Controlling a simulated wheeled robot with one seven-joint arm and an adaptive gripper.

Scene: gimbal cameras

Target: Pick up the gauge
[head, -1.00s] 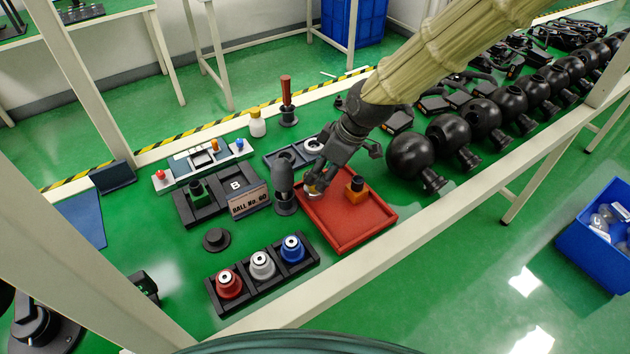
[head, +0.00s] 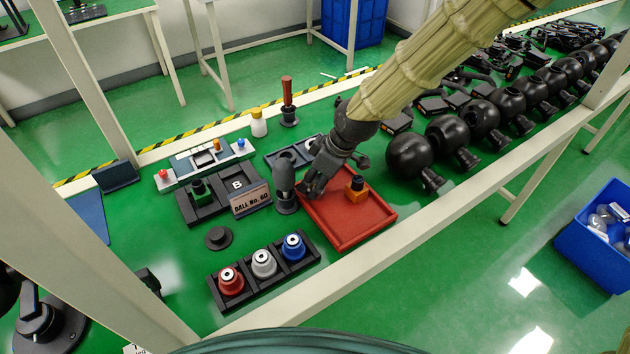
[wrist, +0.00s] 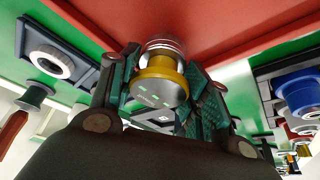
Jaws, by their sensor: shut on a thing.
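The gauge (wrist: 158,84) looks like a short round piece with a yellow body, a silvery ring and a pale marked face. In the wrist view it sits between the two green-padded fingers of my gripper (wrist: 162,78), which is shut on it. In the head view my gripper (head: 308,190) is at the left back part of the red tray (head: 348,238), and its fingers hide the gauge. I cannot tell whether the gauge touches the tray.
An orange block with a black top (head: 356,189) stands in the tray. A grey rounded post (head: 284,186) is close left of my gripper. A rack (head: 268,284) holds red, white and blue pieces in front. Black balls (head: 408,157) line the right side.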

